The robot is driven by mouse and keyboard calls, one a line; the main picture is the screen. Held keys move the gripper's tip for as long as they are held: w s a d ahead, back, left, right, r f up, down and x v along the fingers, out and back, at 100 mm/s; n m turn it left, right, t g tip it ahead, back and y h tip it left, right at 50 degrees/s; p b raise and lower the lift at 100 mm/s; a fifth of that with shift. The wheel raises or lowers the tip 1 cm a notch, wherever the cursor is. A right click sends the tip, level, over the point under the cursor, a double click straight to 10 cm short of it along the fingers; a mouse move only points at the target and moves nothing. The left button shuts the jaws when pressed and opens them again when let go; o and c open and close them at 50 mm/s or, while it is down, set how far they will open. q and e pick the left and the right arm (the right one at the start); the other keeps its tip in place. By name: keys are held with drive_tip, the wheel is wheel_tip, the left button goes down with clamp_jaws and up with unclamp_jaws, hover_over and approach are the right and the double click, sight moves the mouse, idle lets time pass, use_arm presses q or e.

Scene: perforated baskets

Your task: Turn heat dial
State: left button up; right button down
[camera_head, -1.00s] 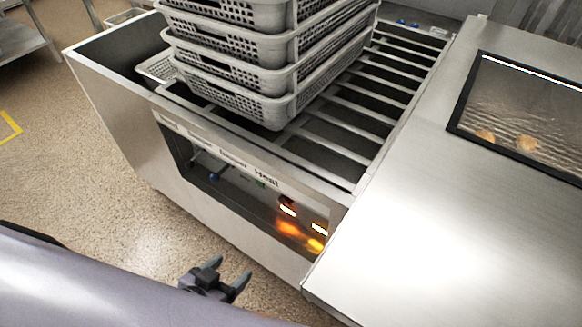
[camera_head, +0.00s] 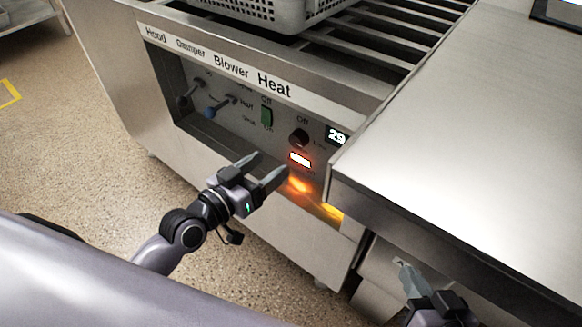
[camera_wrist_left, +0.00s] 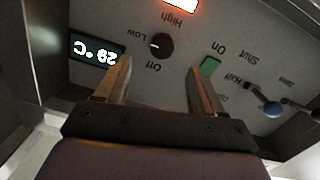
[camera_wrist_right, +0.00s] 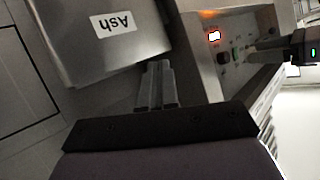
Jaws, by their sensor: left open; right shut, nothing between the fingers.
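The heat dial is a round black knob (camera_head: 299,137) on the recessed control panel under the "Heat" label. It also shows in the left wrist view (camera_wrist_left: 159,45), ringed by "Off", "Low" and "High", with its white mark toward the "Low" side. A display (camera_head: 337,135) beside it reads 29 °C. My left gripper (camera_head: 266,168) is open and empty in front of the panel, below and left of the dial. In its wrist view the dial lies ahead, between the finger directions and apart from them. My right gripper (camera_head: 408,270) is shut and empty below the steel counter at the lower right.
A green switch (camera_head: 267,116) and a blue-tipped lever (camera_head: 211,112) sit left of the dial. A lit orange-white indicator (camera_head: 300,159) is just below it. The steel counter (camera_head: 460,130) overhangs at the right. An "Ash" drawer (camera_wrist_right: 115,40) is near my right gripper.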

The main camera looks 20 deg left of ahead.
sight(295, 143)
use_arm(q)
drive_tip(key=shift+t+h, duration=0.3)
drive_tip(key=shift+t, duration=0.1)
drive_tip(key=shift+a+f+b+x, duration=0.1)
drive_tip(key=shift+b+x, duration=0.6)
drive_tip(key=shift+x, duration=0.75)
drive_tip(key=shift+a+f+b+x, duration=0.15)
drive_tip(key=shift+b+x, duration=0.5)
drive_tip(key=shift+x, duration=0.85)
drive_tip(key=shift+a+f+b+x, duration=0.1)
drive_tip(key=shift+b+x, duration=0.6)
drive_tip(key=shift+x, duration=0.75)
use_arm(e)
drive_tip(key=shift+w+a+f+y, duration=0.15)
drive_tip(key=shift+a+f+y, duration=0.65)
drive_tip(key=shift+a+f, duration=0.4)
use_arm(q)
drive_tip(key=shift+w, duration=0.1)
drive_tip(key=c, duration=1.1)
use_arm(e)
drive_tip(key=shift+r, duration=0.1)
